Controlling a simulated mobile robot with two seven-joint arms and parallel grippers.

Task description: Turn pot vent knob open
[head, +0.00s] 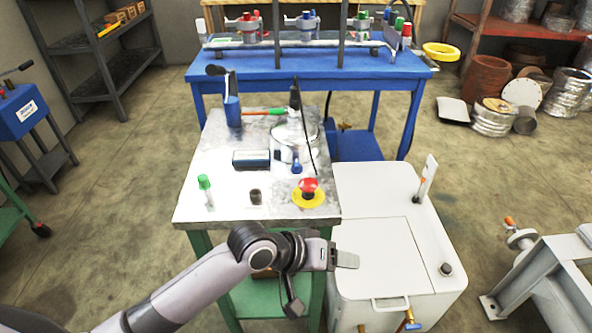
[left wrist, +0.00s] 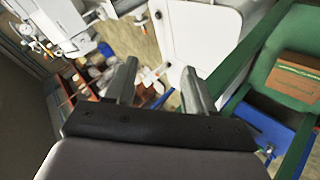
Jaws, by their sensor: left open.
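A shiny metal pot (head: 292,146) stands on the grey-topped table (head: 222,160), towards its back right. A small blue knob (head: 297,167) sits at the front of the pot, and a red handle (head: 262,112) shows at its upper left. I cannot tell which is the vent knob, or how it is turned. My left gripper (head: 350,261) is in front of the table's right front corner, beside the white cabinet, well short of the pot. In the left wrist view its two fingers (left wrist: 160,80) are apart with nothing between them. The pot does not show clearly there. My right gripper is out of view.
A red emergency button (head: 309,187) on a yellow base, a green-capped item (head: 204,183) and a dark box (head: 251,159) stand on the tabletop. The white cabinet (head: 380,225) adjoins it at right. A blue bench (head: 300,77) stands behind.

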